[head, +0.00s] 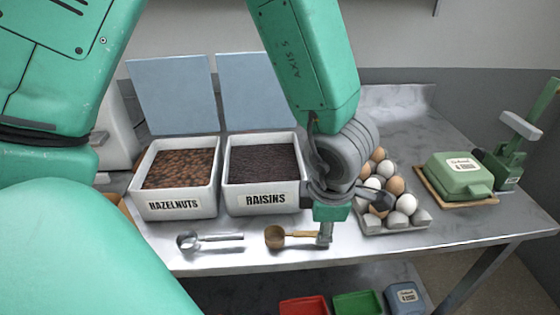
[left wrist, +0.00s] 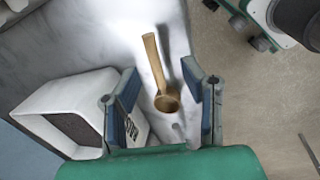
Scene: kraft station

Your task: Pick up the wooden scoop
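The wooden scoop (head: 276,238) lies on the steel counter in front of the raisins bin, with its handle pointing right in the head view. My left gripper (head: 326,238) is pointed down at the handle's right end, and hides part of that end. In the left wrist view, the scoop (left wrist: 167,102) shows with its round bowl between the two spread fingers of my left gripper (left wrist: 164,90) and its handle stretching away past the fingertips. The fingers are apart and no contact with the scoop can be made out.
A metal scoop (head: 188,241) lies left of the wooden one. Behind stand the hazelnuts bin (head: 172,205) and raisins bin (head: 262,200). An egg tray (head: 408,222) sits close right of my gripper, with a green butter dish (head: 458,174) farther right. The counter's front edge is near.

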